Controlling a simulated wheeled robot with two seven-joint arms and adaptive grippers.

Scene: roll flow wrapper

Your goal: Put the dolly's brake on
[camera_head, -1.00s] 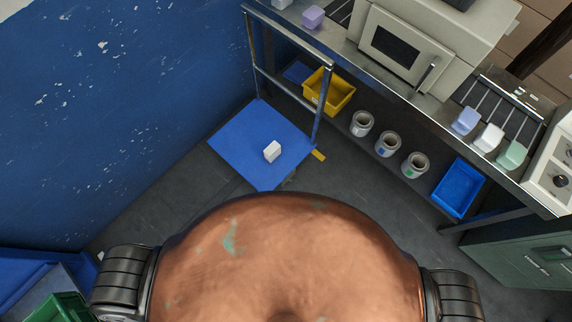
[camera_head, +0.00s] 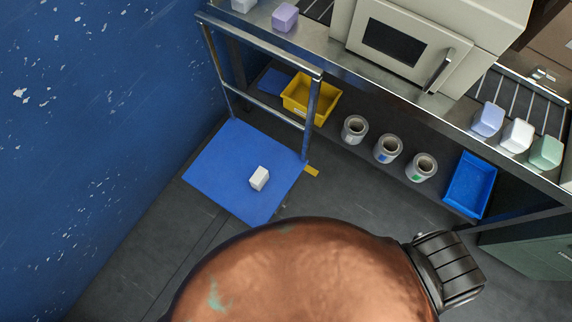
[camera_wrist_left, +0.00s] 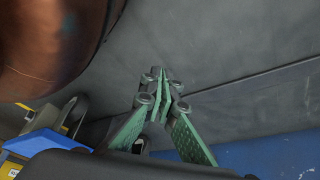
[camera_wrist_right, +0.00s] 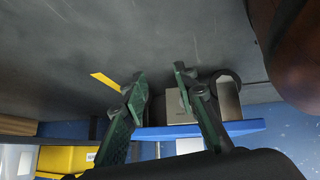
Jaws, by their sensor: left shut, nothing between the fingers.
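The dolly's blue deck (camera_head: 222,178) lies low on the floor beside the blue wall, with a small white block (camera_head: 259,178) on it. In the right wrist view the deck's edge (camera_wrist_right: 245,127) shows, with a grey wheel part (camera_wrist_right: 228,98) beside it. My right gripper (camera_wrist_right: 160,75) is open and empty, close to the deck's edge. My left gripper (camera_wrist_left: 165,80) is shut and empty near the dark floor, with a wheel-like part (camera_wrist_left: 75,115) to its left. Both grippers are hidden in the head view.
A yellow strip (camera_head: 312,171) lies by the deck's corner; it also shows in the right wrist view (camera_wrist_right: 104,81). Floor left of the deck is clear.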

